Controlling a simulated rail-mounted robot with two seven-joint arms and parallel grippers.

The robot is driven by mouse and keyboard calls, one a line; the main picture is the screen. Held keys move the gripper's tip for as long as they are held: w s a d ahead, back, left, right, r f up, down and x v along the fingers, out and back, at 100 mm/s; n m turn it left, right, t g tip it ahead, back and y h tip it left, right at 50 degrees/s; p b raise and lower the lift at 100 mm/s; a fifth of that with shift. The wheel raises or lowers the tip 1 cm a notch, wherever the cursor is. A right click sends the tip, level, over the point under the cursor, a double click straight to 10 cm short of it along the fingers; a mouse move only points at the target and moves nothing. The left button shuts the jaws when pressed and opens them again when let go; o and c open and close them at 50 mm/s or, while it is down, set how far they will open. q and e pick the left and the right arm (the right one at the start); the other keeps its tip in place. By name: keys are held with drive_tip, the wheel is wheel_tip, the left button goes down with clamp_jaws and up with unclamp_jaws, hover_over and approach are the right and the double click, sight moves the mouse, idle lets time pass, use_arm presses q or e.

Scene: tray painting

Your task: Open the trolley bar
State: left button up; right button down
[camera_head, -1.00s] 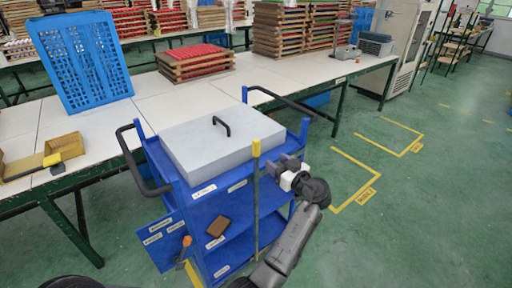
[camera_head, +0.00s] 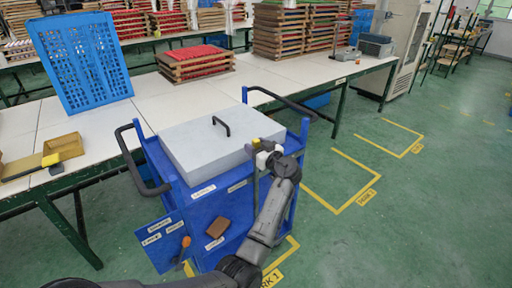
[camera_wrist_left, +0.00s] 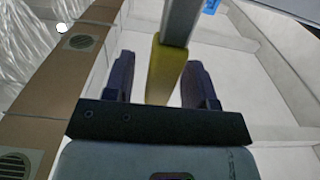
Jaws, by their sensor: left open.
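The blue trolley (camera_head: 207,202) stands in front of the white worktable, with a grey lidded box (camera_head: 205,150) on top. The upright trolley bar (camera_head: 256,186) is on its near side, and my left arm hides its lower part. My left gripper (camera_head: 262,157) is at the bar's yellow upper end. In the left wrist view, the yellow end of the bar (camera_wrist_left: 166,72) lies between the two dark fingers of my left gripper (camera_wrist_left: 159,62). The fingers are open, with gaps on both sides of the bar. My right gripper is not in view.
The white worktable (camera_head: 165,90) carries a blue perforated crate (camera_head: 82,62) and stacked wooden trays (camera_head: 195,65). Black handles (camera_head: 143,165) stick out from the trolley. The green floor (camera_head: 420,210) to the right is clear, with yellow markings.

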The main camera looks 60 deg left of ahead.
use_arm(q)
clamp_jaws()
idle(0.4)
